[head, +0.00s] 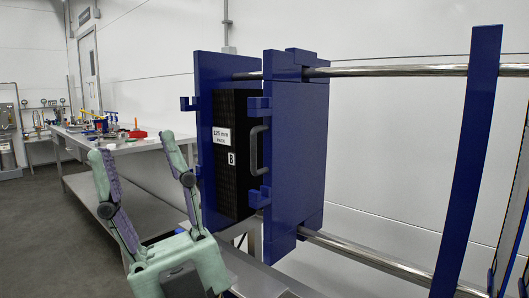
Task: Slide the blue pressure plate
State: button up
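The blue pressure plate (313,150) hangs upright on two horizontal steel rails, right of centre in the head view. A thick black plate pack (236,184), with white labels reading "120 mm pack" and "B", is between it and another blue plate (206,130) on the left. A dark handle (259,150) is at the near edge of the pressure plate. My gripper (131,172) is in the lower left, pale green with purple finger pads. Its fingers are spread wide and nothing is between them. It appears apart from the plates, in front and to their left.
The upper rail (400,71) and lower rail (370,257) run right to a blue upright (467,160). More panels stand at the far right edge. A steel workbench (150,145) with tools and small coloured items stands behind on the left. The grey floor (40,230) at left is clear.

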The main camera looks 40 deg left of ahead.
aim_at(295, 114)
jog(key=j, duration=1.3)
jog(key=k+u, duration=0.05)
jog(key=k, duration=0.05)
